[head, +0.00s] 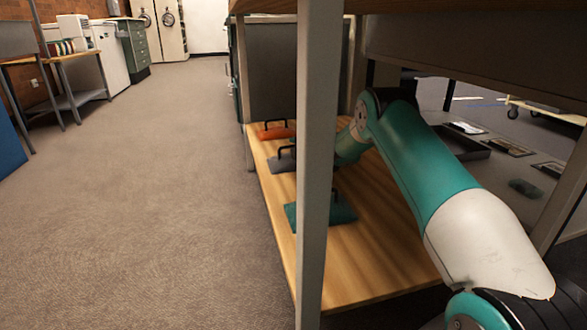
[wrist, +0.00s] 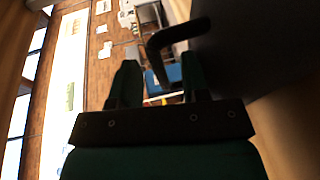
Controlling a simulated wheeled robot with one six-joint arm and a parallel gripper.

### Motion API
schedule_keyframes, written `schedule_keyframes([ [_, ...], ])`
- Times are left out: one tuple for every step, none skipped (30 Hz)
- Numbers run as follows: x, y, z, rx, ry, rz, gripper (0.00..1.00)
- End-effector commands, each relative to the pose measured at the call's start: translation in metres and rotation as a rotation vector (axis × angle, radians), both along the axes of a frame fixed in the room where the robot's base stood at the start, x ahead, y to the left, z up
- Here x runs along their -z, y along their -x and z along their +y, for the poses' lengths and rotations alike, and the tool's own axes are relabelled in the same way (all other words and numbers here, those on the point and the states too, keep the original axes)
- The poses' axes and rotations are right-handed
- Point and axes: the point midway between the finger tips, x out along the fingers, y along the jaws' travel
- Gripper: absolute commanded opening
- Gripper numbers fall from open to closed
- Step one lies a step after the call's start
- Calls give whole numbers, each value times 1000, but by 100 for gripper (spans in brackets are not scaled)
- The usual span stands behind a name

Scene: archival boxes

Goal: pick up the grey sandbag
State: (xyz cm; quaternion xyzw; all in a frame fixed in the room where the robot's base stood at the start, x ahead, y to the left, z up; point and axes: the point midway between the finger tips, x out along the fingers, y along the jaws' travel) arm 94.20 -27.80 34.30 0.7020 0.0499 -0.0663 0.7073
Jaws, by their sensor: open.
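The grey sandbag (head: 283,164) lies on the lower wooden shelf, with a dark loop handle on top, partly behind the metal post. In the wrist view the dark grey bag (wrist: 255,45) fills the upper right, and its handle (wrist: 178,33) curves out from it. My gripper (wrist: 160,68) is open, and the free end of the handle shows between its two fingers. I cannot tell whether a finger touches the handle. In the head view my gripper is hidden behind the post and my arm.
An orange sandbag (head: 275,132) lies farther back on the shelf (head: 375,255), and a green sandbag (head: 335,211) lies nearer. The upright post (head: 316,150) and the tabletop above hem in the shelf. The carpet floor (head: 170,170) at left is clear.

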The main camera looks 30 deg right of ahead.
Motion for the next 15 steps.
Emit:
schedule_keyframes([
  [5,-7,1,-2,1,-3,42],
  [5,-10,1,-2,1,-3,42],
  [5,-13,0,-1,1,-2,42],
  [4,-14,0,0,1,-2,42],
  [4,-15,0,0,0,-1,42],
  [3,-16,0,0,-1,-1,42],
  [3,-17,0,0,-1,0,42],
  [2,-17,0,0,-1,0,42],
  [2,-17,0,0,-1,0,42],
  [2,-17,0,0,-1,0,42],
  [2,-17,0,0,-1,0,42],
  [2,-17,0,0,-1,0,42],
  [2,-17,0,0,-1,0,38],
  [2,-17,0,0,-1,0,31],
  [2,-17,0,0,-1,0,22],
])
